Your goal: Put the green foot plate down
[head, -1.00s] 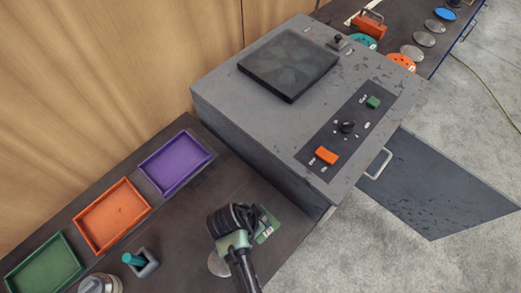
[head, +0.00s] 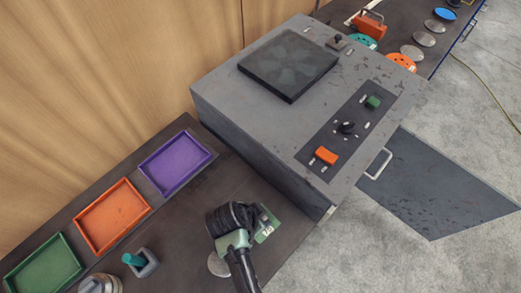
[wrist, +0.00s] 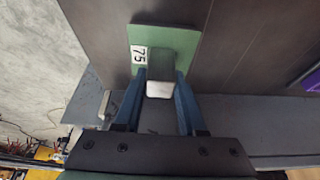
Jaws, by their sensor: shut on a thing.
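The green foot plate (wrist: 178,40) shows in the wrist view as a flat green square with a white label reading 75 and an upright grey-green post. My gripper (wrist: 160,85) is shut on that post, with one blue finger on each side. In the head view the plate (head: 268,224) shows partly past my gripper (head: 258,215), over the dark bench top near its front edge. My wrist hides the rest of it. I cannot tell whether the plate's underside touches the bench.
A grey machine (head: 262,120) with a control panel stands just beyond my gripper. Purple (head: 211,156), orange (head: 147,207) and green (head: 79,268) trays line the bench's back. A small holder with a teal peg (head: 132,259) stands left. A silver disc (head: 217,266) lies beside my wrist.

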